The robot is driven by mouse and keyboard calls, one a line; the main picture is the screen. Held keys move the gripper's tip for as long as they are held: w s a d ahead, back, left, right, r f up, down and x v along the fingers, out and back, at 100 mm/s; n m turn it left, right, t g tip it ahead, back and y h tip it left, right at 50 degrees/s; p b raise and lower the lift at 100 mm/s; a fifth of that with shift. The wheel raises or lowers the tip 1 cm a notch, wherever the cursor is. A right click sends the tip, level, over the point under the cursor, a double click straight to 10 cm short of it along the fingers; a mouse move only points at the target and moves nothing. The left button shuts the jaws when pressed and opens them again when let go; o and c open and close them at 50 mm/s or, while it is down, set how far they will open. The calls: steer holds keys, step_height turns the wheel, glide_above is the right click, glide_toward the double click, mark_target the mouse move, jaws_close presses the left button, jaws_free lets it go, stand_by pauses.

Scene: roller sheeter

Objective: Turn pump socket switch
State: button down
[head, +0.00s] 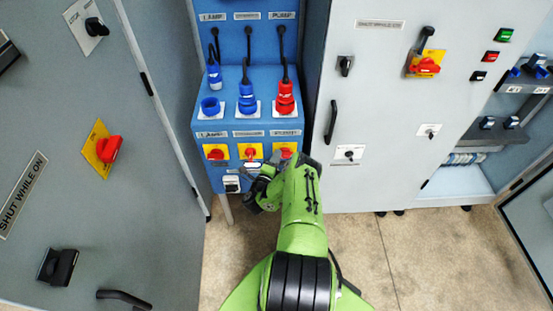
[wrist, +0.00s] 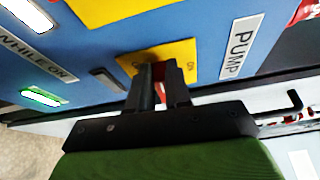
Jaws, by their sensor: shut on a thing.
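The pump socket switch is a red knob (head: 286,153) on a yellow plate, the right one of three on the blue socket panel, partly hidden by my arm. In the wrist view the red knob (wrist: 158,71) sits between my fingers on its yellow plate (wrist: 187,52), beside a label reading PUMP (wrist: 241,46). My gripper (wrist: 160,83) is shut on this knob; the fingers hide most of it, so its turn angle cannot be told. In the head view my gripper (head: 275,168) is at the panel's lower right, and its fingertips are hard to see.
Two other red switches, left (head: 215,154) and middle (head: 250,153), are close beside it. Above are blue plugs (head: 247,98) and a red plug (head: 285,98) with hanging cables. Grey cabinets (head: 160,190) flank the panel. The floor (head: 420,250) is clear at the front right.

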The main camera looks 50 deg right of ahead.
steer(key=shift+f+n, duration=0.2)
steer(key=shift+n, duration=0.2)
stand_by(0.3)
steer(key=c, duration=1.1)
jaws_free()
steer(key=shift+o, duration=0.2)
